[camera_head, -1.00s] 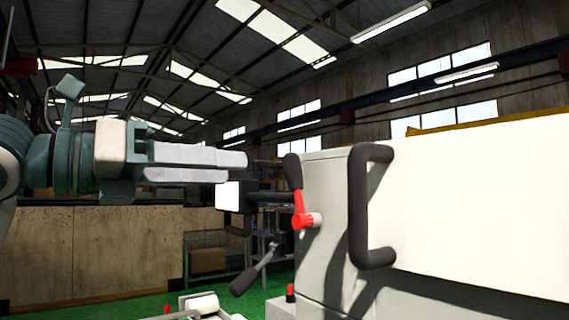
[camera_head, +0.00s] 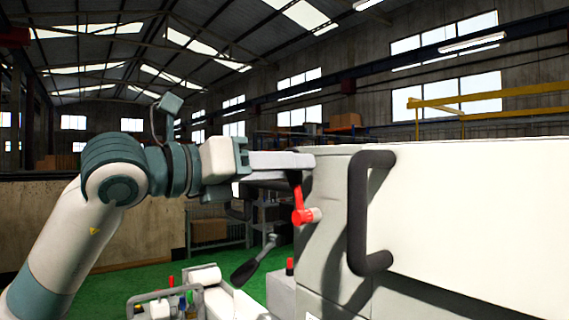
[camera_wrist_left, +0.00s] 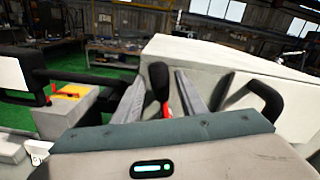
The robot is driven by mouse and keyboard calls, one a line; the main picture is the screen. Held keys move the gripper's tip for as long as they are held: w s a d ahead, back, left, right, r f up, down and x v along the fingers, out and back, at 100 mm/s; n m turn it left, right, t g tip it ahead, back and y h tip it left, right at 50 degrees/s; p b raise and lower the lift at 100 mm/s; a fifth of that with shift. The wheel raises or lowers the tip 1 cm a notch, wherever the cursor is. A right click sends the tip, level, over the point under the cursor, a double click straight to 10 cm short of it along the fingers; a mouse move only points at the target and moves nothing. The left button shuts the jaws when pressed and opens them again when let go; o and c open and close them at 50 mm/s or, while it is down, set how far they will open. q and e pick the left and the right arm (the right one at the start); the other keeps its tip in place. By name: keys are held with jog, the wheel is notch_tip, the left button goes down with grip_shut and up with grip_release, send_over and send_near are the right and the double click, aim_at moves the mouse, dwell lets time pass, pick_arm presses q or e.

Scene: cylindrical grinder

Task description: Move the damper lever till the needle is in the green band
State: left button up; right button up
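The damper lever has a red arm (camera_head: 299,202) on a red hub at the machine's left side. In the left wrist view the black grip (camera_wrist_left: 159,82) stands upright between the fingers, with gaps on both sides. My left gripper (camera_head: 282,164) reaches in from the left at grip height. It is open around the grip, and its two fingers (camera_wrist_left: 161,92) also show in the left wrist view. I see no gauge, needle or green band. My right gripper is not in view.
The pale machine cabinet (camera_head: 465,210) fills the right side, with a dark bar handle (camera_head: 366,215) close right of the lever. A second black-gripped lever (camera_head: 254,262) slants below. A dark bracket with a white panel (camera_wrist_left: 10,73) stands left in the wrist view.

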pick_arm(q)
jog(key=shift+c, duration=0.7)
grip_shut()
jog(key=m+b, duration=0.1)
jog(key=s+m+b, duration=0.1)
jog(key=b, duration=0.1)
jog(key=d+b, duration=0.1)
jog(key=b, duration=0.1)
jog(key=shift+s+d+r+m, duration=0.1)
jog(key=shift+s+r+m, duration=0.05)
jog(key=shift+s+m, duration=0.2)
jog(key=shift+o, duration=0.7)
grip_release()
